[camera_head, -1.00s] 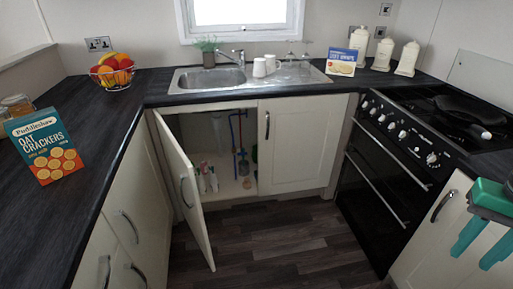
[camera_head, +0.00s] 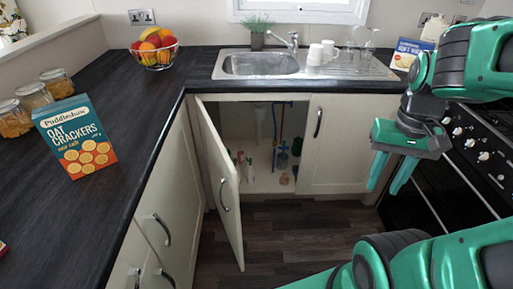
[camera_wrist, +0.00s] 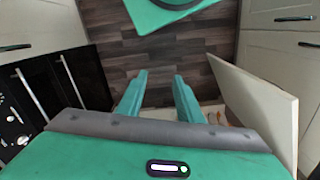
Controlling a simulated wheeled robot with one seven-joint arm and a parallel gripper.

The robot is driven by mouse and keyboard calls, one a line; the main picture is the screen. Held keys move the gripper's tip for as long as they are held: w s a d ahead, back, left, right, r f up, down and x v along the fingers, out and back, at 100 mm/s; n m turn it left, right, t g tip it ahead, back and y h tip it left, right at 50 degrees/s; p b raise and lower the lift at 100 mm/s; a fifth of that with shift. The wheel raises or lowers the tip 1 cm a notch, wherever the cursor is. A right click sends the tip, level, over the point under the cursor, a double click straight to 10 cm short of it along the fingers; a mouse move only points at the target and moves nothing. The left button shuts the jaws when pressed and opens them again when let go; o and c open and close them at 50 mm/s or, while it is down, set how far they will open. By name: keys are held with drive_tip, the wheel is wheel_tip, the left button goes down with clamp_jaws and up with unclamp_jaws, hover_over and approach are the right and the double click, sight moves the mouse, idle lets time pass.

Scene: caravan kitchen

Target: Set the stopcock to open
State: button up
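The cupboard under the sink (camera_head: 258,180) has its left door (camera_head: 223,180) swung open. In the wrist view the fingers (camera_wrist: 159,78) are apart above the floor.
The open door also stands at the right in the wrist view (camera_wrist: 258,105). The closed right door (camera_head: 333,150) is beside the opening. Small bottles (camera_head: 241,160) stand on the cupboard floor. The oven (camera_head: 435,185) is at the right. The dark wood floor (camera_head: 285,232) is clear.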

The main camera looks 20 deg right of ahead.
drive_tip(key=shift+w, duration=0.45)
drive_tip(key=shift+d, duration=0.1)
